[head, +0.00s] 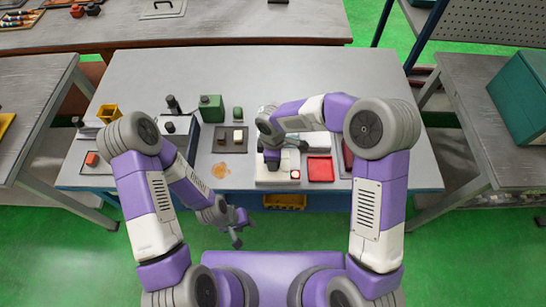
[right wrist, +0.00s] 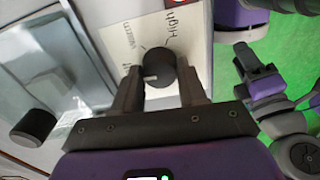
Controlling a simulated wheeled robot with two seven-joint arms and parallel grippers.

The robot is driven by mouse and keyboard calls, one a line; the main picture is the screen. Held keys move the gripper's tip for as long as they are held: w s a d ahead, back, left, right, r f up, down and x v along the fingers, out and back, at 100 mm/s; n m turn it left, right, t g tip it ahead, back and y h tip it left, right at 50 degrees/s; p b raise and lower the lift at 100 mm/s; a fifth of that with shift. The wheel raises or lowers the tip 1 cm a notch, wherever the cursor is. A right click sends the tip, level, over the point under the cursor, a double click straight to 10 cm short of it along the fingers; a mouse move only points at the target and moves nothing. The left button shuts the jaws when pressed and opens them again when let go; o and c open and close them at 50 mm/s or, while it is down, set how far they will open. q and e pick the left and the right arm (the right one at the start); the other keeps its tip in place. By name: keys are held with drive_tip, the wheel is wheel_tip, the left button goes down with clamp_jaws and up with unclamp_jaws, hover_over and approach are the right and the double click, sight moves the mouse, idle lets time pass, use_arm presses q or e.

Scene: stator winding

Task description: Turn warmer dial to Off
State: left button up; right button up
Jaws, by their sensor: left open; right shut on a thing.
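The warmer dial (right wrist: 160,66) is a round black knob with a short white mark. It sits on a cream panel (right wrist: 128,42) printed with "Warmer" and "High"; other print is partly hidden. In the right wrist view the mark points down, away from the "High" print. My right gripper (right wrist: 160,88) is shut on the dial, one finger on each side. In the head view my right gripper (head: 272,160) is over the cream warmer box (head: 270,178) and hides the dial. My left gripper (head: 238,232) is open and empty, in front of the table.
A red tray (head: 320,169) lies right of the warmer box. A dark mat (head: 222,146) with small blocks and a green canister (head: 211,108) are to the left. A second dark knob (right wrist: 33,127) shows in the right wrist view. The table's back is clear.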

drive_tip(key=shift+n, duration=0.4)
drive_tip(key=o, duration=1.1)
drive_tip(key=shift+c, duration=0.2)
drive_tip(key=shift+r, duration=0.1)
wheel_tip(320, 180, up, 7)
drive_tip(key=shift+r+p, duration=0.2)
drive_tip(key=shift+p, duration=0.35)
